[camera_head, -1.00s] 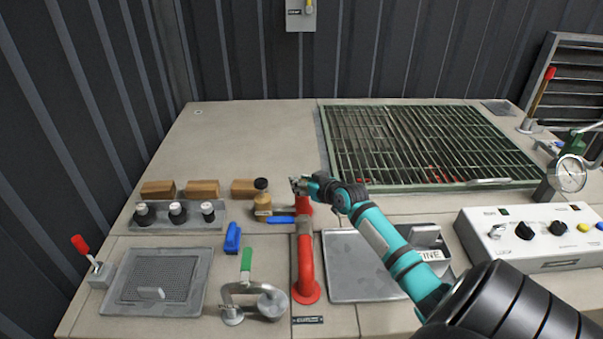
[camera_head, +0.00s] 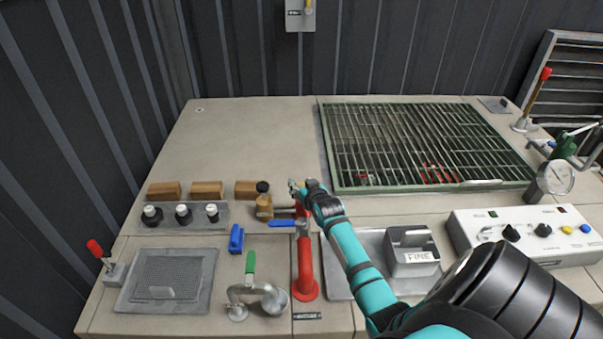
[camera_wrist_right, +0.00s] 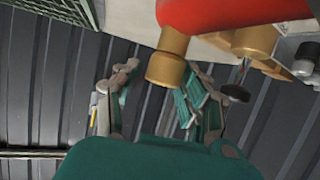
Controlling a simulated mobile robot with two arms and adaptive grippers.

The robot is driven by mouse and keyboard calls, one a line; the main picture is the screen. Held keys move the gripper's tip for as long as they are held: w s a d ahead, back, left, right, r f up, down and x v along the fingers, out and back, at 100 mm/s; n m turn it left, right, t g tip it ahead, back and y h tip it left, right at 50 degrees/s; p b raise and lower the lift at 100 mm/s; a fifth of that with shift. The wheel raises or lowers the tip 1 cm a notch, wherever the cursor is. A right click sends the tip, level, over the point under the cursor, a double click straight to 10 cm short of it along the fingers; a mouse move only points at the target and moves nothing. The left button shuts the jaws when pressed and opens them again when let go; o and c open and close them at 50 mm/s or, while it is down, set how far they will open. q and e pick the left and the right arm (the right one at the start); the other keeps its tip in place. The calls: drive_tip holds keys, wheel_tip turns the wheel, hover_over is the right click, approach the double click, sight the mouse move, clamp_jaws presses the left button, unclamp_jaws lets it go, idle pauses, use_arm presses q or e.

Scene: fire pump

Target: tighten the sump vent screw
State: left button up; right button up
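No readable label marks a sump vent screw, so I cannot tell for sure which part it is. A brass fitting with a black knob (camera_head: 263,203) stands left of the top of a red pipe (camera_head: 305,262). My right gripper (camera_head: 296,186) is at the top of that pipe, partly hiding it. In the right wrist view a brass cylinder (camera_wrist_right: 166,68) projects from the red pipe (camera_wrist_right: 230,12). The gripper's fingers (camera_wrist_right: 160,80) are spread apart on either side of the cylinder's end; contact is unclear. A black knob (camera_wrist_right: 236,92) hangs to the right. My left gripper is not in view.
A blue-handled valve (camera_head: 283,223) and a green-handled valve (camera_head: 250,264) sit close by. A grey box marked FINE (camera_head: 412,257) and a control panel (camera_head: 520,235) are right. The back left of the bench is clear.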

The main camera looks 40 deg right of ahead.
drive_tip(key=shift+o, duration=0.5)
drive_tip(key=shift+a+f, duration=0.1)
drive_tip(key=v, duration=1.2)
